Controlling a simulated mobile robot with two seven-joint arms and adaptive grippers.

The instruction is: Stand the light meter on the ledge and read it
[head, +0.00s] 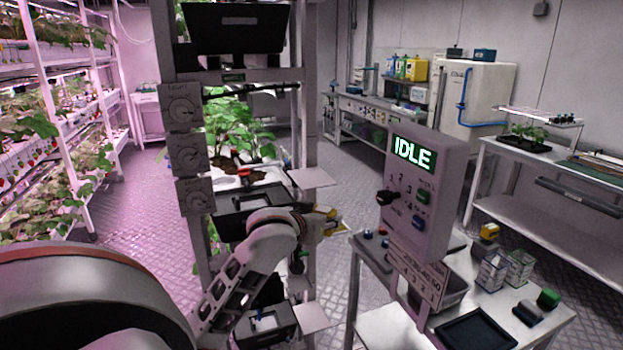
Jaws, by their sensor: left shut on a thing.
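My left gripper (335,220) reaches in front of the rack, left of the control box, with yellow fingertips close together. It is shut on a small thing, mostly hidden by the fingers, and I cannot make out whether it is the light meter. A pale flat ledge (312,178) juts from the right side of the rack above the gripper. A similar lower ledge (308,319) juts out below it. I cannot clearly identify the light meter elsewhere. My right gripper is not in view.
The rack holds leafy plants (240,125), and dials (183,110) line its left post. A control box (420,195) reading IDLE stands close on the right. The floor (130,215) at left is clear.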

